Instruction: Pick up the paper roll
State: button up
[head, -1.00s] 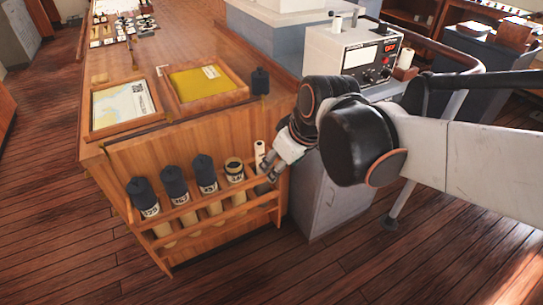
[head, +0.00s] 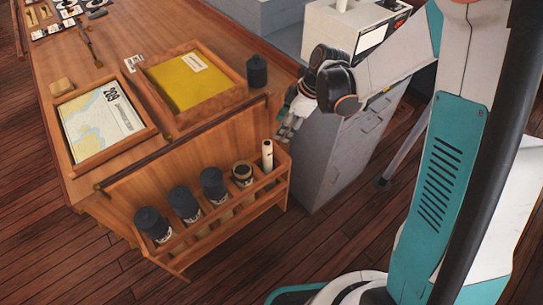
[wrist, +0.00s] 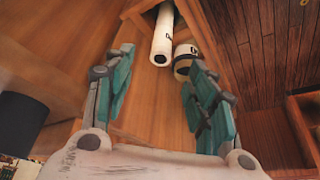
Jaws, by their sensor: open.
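The paper roll (head: 267,155) is a thin white roll standing upright in the right-end slot of the wooden rack (head: 225,215) on the desk's side. The roll's lower part is hidden by the rack in the head view.
Several dark-capped tubes (head: 213,184) and an open-topped tube (head: 242,173) fill the other slots. A dark bottle (head: 257,72) and a framed yellow folder (head: 188,82) are on the desk above. A grey cabinet (head: 335,160) stands close on the right.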

aim_at(268, 150)
jog(key=shift+b+x, duration=2.65)
jog(key=shift+x, duration=4.35)
jog(key=shift+s, duration=0.15)
grip_shut()
